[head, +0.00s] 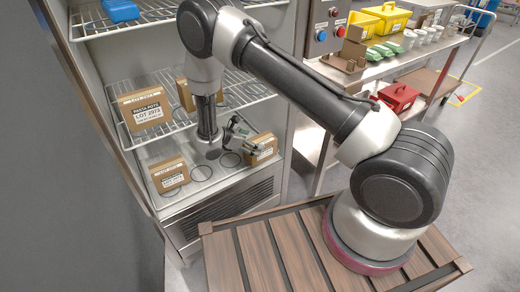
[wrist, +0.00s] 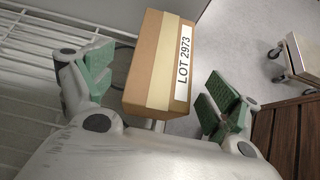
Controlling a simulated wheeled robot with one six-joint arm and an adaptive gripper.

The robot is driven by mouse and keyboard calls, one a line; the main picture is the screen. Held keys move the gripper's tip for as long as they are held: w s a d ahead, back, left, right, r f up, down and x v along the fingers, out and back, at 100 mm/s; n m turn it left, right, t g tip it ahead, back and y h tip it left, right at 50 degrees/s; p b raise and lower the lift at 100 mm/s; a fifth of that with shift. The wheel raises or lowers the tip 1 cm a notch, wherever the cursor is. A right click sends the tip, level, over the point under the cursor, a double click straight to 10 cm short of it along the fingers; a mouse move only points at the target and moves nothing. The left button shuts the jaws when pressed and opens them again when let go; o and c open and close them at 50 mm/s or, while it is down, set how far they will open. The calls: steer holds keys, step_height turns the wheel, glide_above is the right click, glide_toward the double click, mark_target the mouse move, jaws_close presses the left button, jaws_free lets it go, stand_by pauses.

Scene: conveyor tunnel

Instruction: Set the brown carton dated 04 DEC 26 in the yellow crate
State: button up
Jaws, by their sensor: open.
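Several brown cartons stand in an open wire-shelved cabinet in the head view. One carton (head: 262,149) is at the lower right, by my gripper (head: 238,132). In the wrist view a brown carton (wrist: 150,65) marked LOT 2973 lies between the green pads of my open gripper (wrist: 158,90), with gaps on both sides. The other cartons are at the lower left (head: 169,175), on the middle shelf (head: 146,107) and behind my arm (head: 187,94). I cannot read a 04 DEC 26 date on any. A yellow container (head: 388,17), possibly the crate, is on the steel table.
The middle wire shelf (head: 130,138) is above the lower cartons. A blue object (head: 121,10) is on the top shelf. The steel table (head: 375,68) also holds green items and white cups, with a red box (head: 398,97) below. A slatted wooden deck (head: 270,262) is in front.

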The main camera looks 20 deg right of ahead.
mark_target(257, 142)
steer(key=x, duration=0.4)
steer(key=shift+w+d+r, duration=0.15)
steer(key=shift+d+r, duration=0.1)
steer(key=shift+d, duration=0.25)
steer(key=c, duration=1.6)
